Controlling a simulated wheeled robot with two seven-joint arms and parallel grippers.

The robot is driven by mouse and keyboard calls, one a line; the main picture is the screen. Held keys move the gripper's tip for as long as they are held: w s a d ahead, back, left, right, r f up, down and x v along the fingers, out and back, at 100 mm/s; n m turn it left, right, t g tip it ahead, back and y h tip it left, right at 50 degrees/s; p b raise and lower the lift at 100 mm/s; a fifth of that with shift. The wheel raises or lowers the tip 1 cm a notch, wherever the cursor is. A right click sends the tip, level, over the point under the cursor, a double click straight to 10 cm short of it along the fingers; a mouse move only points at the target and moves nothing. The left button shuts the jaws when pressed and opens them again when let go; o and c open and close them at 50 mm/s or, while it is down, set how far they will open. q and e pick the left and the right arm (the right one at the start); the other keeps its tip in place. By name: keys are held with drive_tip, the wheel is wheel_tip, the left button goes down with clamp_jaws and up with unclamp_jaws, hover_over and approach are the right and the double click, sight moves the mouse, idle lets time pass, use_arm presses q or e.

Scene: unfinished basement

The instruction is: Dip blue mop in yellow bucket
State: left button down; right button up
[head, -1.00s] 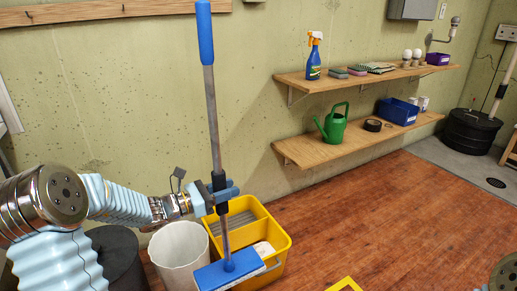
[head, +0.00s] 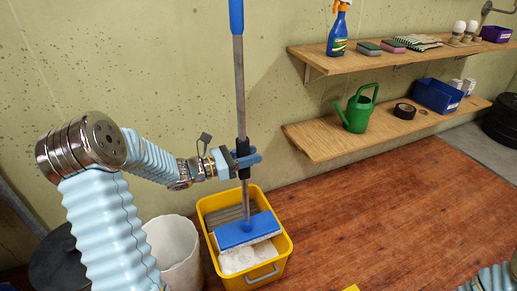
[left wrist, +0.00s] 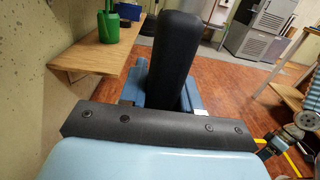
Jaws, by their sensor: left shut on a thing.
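The blue mop is upright in the head view, with its flat blue head (head: 245,231) over the opening of the yellow bucket (head: 278,268). I cannot tell whether the head is above the rim or just inside it. My left gripper (head: 246,158) is shut on the black sleeve of the mop's grey shaft, above the bucket. The sleeve (left wrist: 172,60) also stands between the blue fingers in the left wrist view. White, foam-like contents show in the bucket below the mop head. Part of my right arm shows at the lower right; its jaws are not clear.
A white bin (head: 173,250) stands left of the yellow bucket. Two wooden shelves on the wall hold a green watering can (head: 357,110), a blue bin (head: 437,96) and a spray bottle (head: 339,32).

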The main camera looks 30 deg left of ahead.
use_arm(q)
drive_tip(key=f+b, duration=0.6)
drive_tip(key=f, duration=0.3)
drive_tip(key=f+b, duration=0.7)
drive_tip(key=f, duration=0.2)
drive_tip(key=w+f+b, duration=0.1)
drive_tip(key=f+b, duration=0.5)
drive_tip(key=f, duration=0.4)
use_arm(e)
wheel_tip(320, 180, down, 19)
drive_tip(key=w+d, duration=0.1)
drive_tip(key=shift+w+d, duration=0.35)
drive_tip(key=shift+w, duration=0.05)
use_arm(q)
wheel_tip(320, 180, up, 26)
drive_tip(key=p, duration=1.9)
use_arm(e)
wheel_tip(320, 180, up, 19)
drive_tip(key=a, duration=0.1)
drive_tip(key=shift+s+a+r, duration=0.15)
drive_tip(key=shift+s+a, duration=0.2)
